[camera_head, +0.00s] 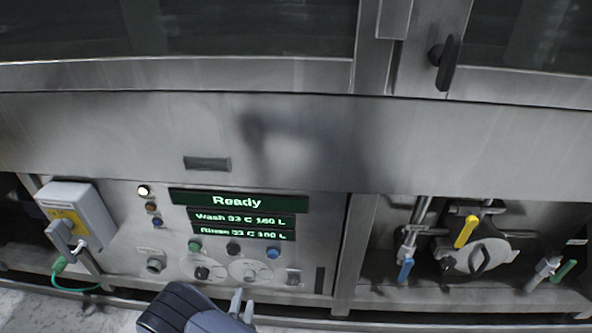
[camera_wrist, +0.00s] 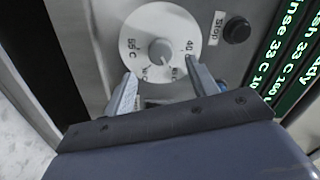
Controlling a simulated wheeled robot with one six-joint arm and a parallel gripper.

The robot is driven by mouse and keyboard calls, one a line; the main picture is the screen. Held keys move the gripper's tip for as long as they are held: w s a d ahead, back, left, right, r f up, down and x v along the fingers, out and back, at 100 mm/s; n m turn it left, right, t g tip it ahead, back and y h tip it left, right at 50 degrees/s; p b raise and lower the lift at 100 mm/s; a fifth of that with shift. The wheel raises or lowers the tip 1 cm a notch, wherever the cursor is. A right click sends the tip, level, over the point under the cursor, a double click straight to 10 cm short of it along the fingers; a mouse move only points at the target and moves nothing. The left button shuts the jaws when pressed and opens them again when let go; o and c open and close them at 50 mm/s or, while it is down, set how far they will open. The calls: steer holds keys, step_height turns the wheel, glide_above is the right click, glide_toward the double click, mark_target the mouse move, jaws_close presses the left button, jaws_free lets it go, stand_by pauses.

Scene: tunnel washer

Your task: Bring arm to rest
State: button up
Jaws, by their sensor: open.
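My gripper (camera_head: 242,304) is at the bottom of the head view, low in front of the washer's control panel (camera_head: 125,230). In the wrist view my gripper (camera_wrist: 160,88) is open, with its two fingers apart and nothing between them. A round white dial with a grey knob (camera_wrist: 160,50) lies just beyond the fingertips, marked with 40 and 55 C. The fingers overlap the dial's lower edge in the picture; I cannot tell whether they touch it. Two such dials show in the head view, a left dial (camera_head: 202,268) and a right dial (camera_head: 250,270).
The display (camera_head: 238,201) reads Ready, Wash 33 C and Rinse 33 C. A black Stop button (camera_wrist: 237,30) sits beside the dial. A grey switch box (camera_head: 78,215) with a green cable projects at left. Yellow (camera_head: 466,231) and blue (camera_head: 405,269) valve handles stand at right.

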mark_target(250, 280)
steer(key=w, duration=0.2)
steer(key=w+b, duration=0.1)
steer(key=w, duration=0.3)
steer(key=shift+w+d+f+b, duration=0.1)
steer(key=shift+w+d+b, duration=0.15)
steer(key=shift+d+b, duration=0.1)
steer(key=shift+s+a+m, duration=0.1)
steer(key=shift+m, duration=0.6)
steer(key=m, duration=1.5)
steer(key=shift+m, duration=2.8)
